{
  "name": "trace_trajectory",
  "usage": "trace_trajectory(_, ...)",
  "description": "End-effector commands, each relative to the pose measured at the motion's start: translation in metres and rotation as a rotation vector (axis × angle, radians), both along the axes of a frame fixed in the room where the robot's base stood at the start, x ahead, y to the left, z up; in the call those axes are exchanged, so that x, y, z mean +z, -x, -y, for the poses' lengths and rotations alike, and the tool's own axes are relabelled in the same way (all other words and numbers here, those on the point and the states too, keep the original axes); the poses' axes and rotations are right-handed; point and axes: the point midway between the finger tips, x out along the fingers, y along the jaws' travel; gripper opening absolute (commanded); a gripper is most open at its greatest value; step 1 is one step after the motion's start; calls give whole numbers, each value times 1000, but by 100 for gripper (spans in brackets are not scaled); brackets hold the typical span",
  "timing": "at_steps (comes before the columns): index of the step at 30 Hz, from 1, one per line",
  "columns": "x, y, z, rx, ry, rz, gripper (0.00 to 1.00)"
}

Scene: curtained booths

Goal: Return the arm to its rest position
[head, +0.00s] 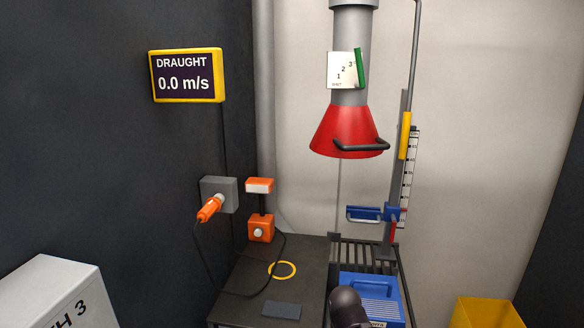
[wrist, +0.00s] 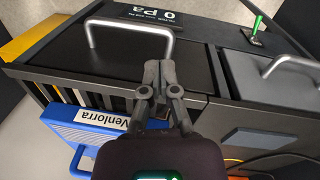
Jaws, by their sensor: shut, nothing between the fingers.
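My gripper (wrist: 160,72) shows in the wrist view with its two dark fingers together and nothing between them. It appears in front of a dark panel (wrist: 60,62) with a metal handle (wrist: 92,40); I cannot tell the gap between them. In the head view a dark rounded part of my arm (head: 347,306) stands at the bottom, in front of the blue case (head: 368,284). The fingers cannot be made out there. The case, labelled Venlorra, also shows in the wrist view (wrist: 88,137), left of and below the fingers.
A red hood (head: 345,128) hangs above the dark bench (head: 240,290). A rail with a blue bracket (head: 365,214) stands at the right. An orange plug (head: 210,209) and its cable are at the left. A yellow bin (head: 487,312) and white box (head: 45,290) flank the bench.

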Motion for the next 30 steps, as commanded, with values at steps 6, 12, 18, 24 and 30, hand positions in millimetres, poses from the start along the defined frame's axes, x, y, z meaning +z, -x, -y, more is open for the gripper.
trace_trajectory(6,31,5,24,-8,-76,-6,0)
trace_trajectory(12,36,6,30,-8,-103,-5,0)
trace_trajectory(18,35,6,30,-7,-104,-5,0)
trace_trajectory(24,35,6,30,-7,-103,-5,0)
trace_trajectory(30,35,6,30,-7,-103,-5,0)
